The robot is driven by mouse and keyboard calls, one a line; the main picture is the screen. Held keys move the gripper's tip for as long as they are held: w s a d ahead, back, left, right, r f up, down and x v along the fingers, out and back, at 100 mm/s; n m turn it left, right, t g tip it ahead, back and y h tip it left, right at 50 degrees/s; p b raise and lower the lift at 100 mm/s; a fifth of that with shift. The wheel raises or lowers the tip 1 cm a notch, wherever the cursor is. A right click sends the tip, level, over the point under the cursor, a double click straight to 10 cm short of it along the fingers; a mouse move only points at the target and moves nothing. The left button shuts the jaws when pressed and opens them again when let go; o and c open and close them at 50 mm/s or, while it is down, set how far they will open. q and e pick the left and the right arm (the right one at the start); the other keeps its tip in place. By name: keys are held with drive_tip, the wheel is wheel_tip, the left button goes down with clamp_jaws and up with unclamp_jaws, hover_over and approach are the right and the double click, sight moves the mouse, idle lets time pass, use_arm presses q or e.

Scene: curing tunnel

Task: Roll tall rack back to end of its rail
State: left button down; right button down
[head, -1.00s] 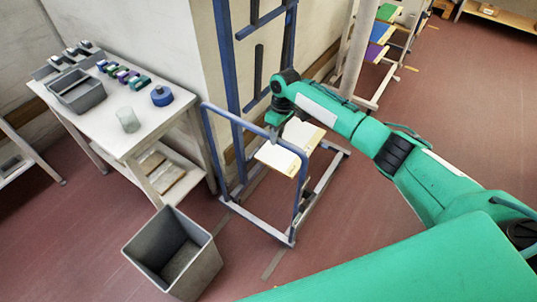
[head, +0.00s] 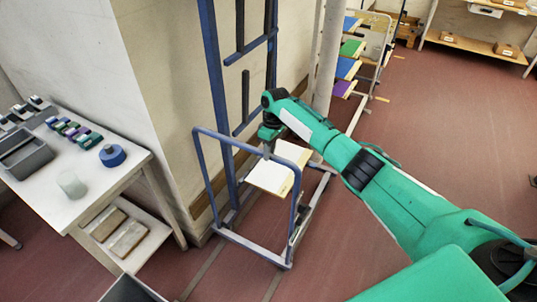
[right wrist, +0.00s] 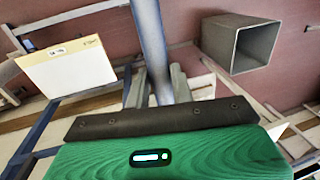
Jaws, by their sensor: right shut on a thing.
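The tall rack (head: 208,75) is a blue upright frame on a low wheeled grey base, standing along the wall corner. A blue hoop bar rises at its near end, and a pale board (head: 270,178) lies on it. My right gripper (head: 268,146) is at the hoop's top bar. In the right wrist view its fingers (right wrist: 155,88) are shut around the blue bar. The board (right wrist: 68,68) also shows there. Floor rail strips (head: 203,268) run out from under the base toward me. My left gripper is not in view.
A white table (head: 105,180) with a grey tray, glass cup and blue roll stands at left. A grey bin (right wrist: 240,42) shows in the right wrist view. A pale post (head: 328,60) and a rack of coloured boards (head: 352,48) stand beyond. Floor at right is open.

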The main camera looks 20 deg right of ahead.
drive_tip(key=shift+d, duration=0.1)
drive_tip(key=shift+w+d, duration=0.2)
drive_tip(key=shift+w, duration=0.05)
drive_tip(key=shift+r, duration=0.15)
drive_tip(key=c, duration=1.3)
unclamp_jaws()
drive_tip(key=shift+c, duration=0.2)
drive_tip(key=shift+o, duration=0.5)
drive_tip(key=shift+w+d, duration=0.15)
drive_tip(key=shift+f, duration=0.2)
drive_tip(key=shift+r, duration=0.1)
wheel_tip(320, 180, up, 13)
drive_tip(key=w+d+b, duration=0.1)
drive_tip(key=d+b, duration=0.1)
drive_tip(key=b, duration=0.2)
drive_tip(key=shift+w+r, duration=0.2)
drive_tip(key=shift+w, duration=0.1)
